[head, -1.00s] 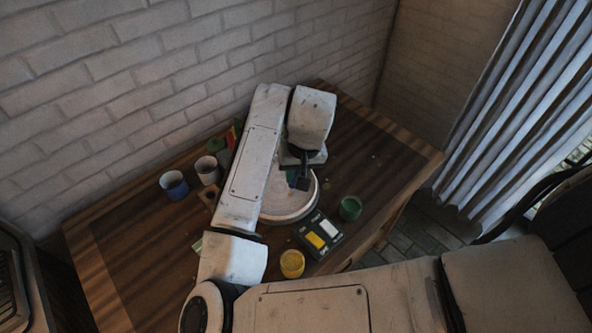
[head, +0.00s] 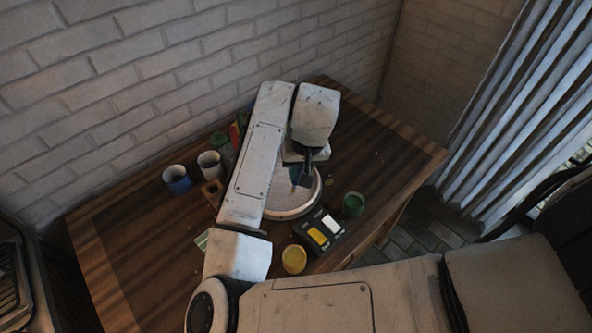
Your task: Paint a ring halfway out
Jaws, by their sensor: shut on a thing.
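The round pale plate (head: 288,207) lies on the wooden table, partly covered by my arm. My gripper (head: 302,180) is above the plate, pointing down. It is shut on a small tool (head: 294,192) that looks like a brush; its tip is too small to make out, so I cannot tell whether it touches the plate. A dark paint tray (head: 334,233) with a yellow and a white patch lies just in front of the plate. No painted ring can be made out on the visible part of the plate.
A green pot (head: 353,204) stands right of the plate, a yellow pot (head: 294,259) in front. A blue-and-white cup (head: 176,179) and a white cup (head: 209,164) stand at the left, near the brick wall. The table's right end (head: 400,160) is clear.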

